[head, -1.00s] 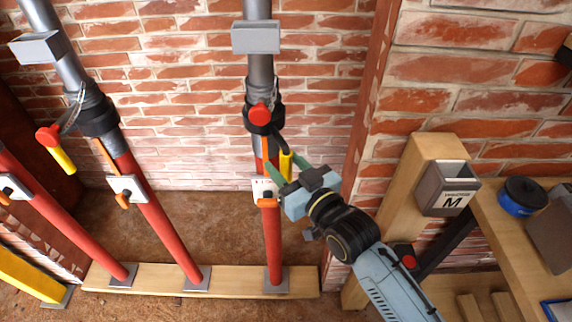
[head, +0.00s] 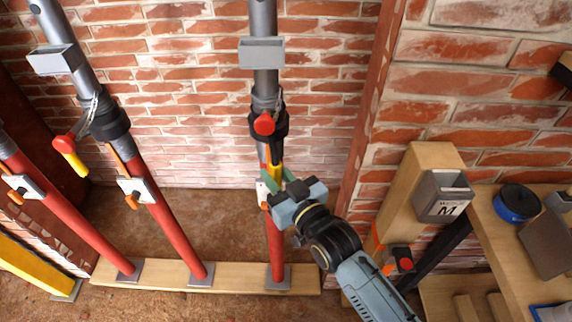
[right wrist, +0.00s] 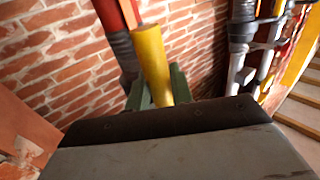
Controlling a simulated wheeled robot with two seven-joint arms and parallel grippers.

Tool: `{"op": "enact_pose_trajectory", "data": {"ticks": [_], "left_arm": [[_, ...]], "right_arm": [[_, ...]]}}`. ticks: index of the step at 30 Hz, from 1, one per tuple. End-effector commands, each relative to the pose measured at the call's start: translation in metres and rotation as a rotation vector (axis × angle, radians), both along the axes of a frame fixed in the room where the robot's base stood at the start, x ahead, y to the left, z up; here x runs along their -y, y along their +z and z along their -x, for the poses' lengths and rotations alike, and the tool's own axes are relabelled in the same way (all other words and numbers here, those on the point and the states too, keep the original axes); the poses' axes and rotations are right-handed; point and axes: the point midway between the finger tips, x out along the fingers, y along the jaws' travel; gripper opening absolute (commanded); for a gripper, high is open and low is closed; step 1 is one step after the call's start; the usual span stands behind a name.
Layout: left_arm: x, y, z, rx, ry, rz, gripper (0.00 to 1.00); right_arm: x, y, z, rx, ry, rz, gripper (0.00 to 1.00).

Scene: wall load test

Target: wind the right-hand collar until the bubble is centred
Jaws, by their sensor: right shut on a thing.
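The right-hand prop has a red lower tube (head: 275,242), a grey upper tube and a black collar (head: 268,118) with a red knob (head: 264,124) on its front. A yellow handle (head: 277,158) hangs below the collar. My right gripper (head: 278,179) is at the handle's lower end, in front of the tube. In the right wrist view the yellow handle (right wrist: 153,62) stands between the green fingers, shut on it. A white plate (head: 262,191) on the tube is partly hidden by the gripper. No bubble can be made out. My left gripper is out of view.
Two more red props (head: 170,225) lean at the left, one with a hanging red and yellow handle (head: 70,155). Props stand on a timber sill (head: 236,276) before a brick wall. At right are a post with a grey box marked M (head: 442,194) and a bench with a blue tub (head: 516,204).

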Motion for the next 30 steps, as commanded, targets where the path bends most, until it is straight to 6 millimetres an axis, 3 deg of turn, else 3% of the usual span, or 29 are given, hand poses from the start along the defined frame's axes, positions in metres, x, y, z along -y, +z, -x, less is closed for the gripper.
{"op": "enact_pose_trajectory", "data": {"ticks": [10,11,15,25,30], "left_arm": [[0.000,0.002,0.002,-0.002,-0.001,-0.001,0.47],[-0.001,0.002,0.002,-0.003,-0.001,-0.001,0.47],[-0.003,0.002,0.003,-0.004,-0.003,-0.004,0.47],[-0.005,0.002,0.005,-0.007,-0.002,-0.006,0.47],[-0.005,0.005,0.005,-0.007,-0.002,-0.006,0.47]], "right_arm": [[-0.005,0.000,0.002,0.001,0.004,-0.003,0.00],[-0.005,0.000,0.002,0.001,0.004,-0.003,0.24],[-0.004,0.000,0.001,0.001,0.003,-0.003,0.42],[-0.001,0.000,0.003,0.001,0.001,-0.002,0.42],[0.011,0.000,0.021,-0.001,0.001,-0.001,0.42]]}}
